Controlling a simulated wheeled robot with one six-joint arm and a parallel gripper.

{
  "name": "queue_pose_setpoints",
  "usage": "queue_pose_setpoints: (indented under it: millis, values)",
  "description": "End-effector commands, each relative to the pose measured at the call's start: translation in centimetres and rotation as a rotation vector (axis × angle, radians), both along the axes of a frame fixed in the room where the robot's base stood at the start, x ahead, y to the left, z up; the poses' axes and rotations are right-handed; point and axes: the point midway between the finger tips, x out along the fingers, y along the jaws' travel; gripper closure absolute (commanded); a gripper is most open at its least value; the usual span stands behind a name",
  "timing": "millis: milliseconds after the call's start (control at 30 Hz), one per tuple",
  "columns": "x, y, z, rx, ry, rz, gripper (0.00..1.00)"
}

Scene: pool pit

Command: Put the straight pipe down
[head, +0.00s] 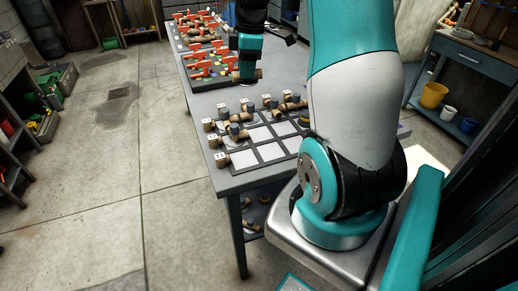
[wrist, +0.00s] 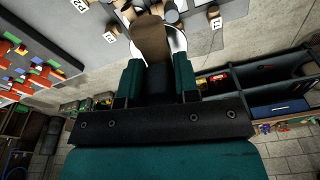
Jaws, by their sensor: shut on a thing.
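My gripper (head: 248,68) is above the far half of the grey workbench (head: 232,186). It is shut on the straight pipe (wrist: 150,38), a brown cylinder that shows between the fingertips in the wrist view. In the head view only a small part of the pipe shows at the fingertips. I cannot tell its height over the bench. A dark-framed grid of pale squares (head: 270,152) lies on the near part of the bench, nearer than my gripper. Several brown and dark pipe fittings (head: 237,132) with small numbered tags stand around its far and left edges.
Rows of orange-red valves or tools (head: 196,48) sit on a dark board at the bench's far left. Blue shelving (head: 462,75) with a yellow bucket (head: 433,95) is at the right. The concrete floor left of the bench is open. My arm hides the grid's right side.

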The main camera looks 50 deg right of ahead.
Motion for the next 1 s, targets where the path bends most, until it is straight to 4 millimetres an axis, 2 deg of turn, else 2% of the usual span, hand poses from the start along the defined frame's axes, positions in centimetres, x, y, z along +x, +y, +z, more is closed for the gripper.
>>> queue_pose_setpoints:
  millis: [33, 100, 167, 267, 700, 800, 1000]
  values:
    - [-0.9, -1.1, -0.1, -0.004, -0.008, 0.038, 1.00]
    - [-1.8, -1.9, 0.5, -0.003, -0.009, 0.090, 1.00]
    - [-2.2, -2.3, 0.7, -0.002, -0.009, 0.118, 1.00]
    - [-2.5, -2.5, -0.2, 0.001, -0.006, 0.139, 1.00]
    - [-2.5, -2.3, -11.9, 0.002, -0.003, 0.140, 1.00]
    - [-2.5, -2.3, -13.7, 0.001, -0.004, 0.140, 1.00]
    - [-2.4, -2.3, -15.5, -0.001, -0.007, 0.139, 1.00]
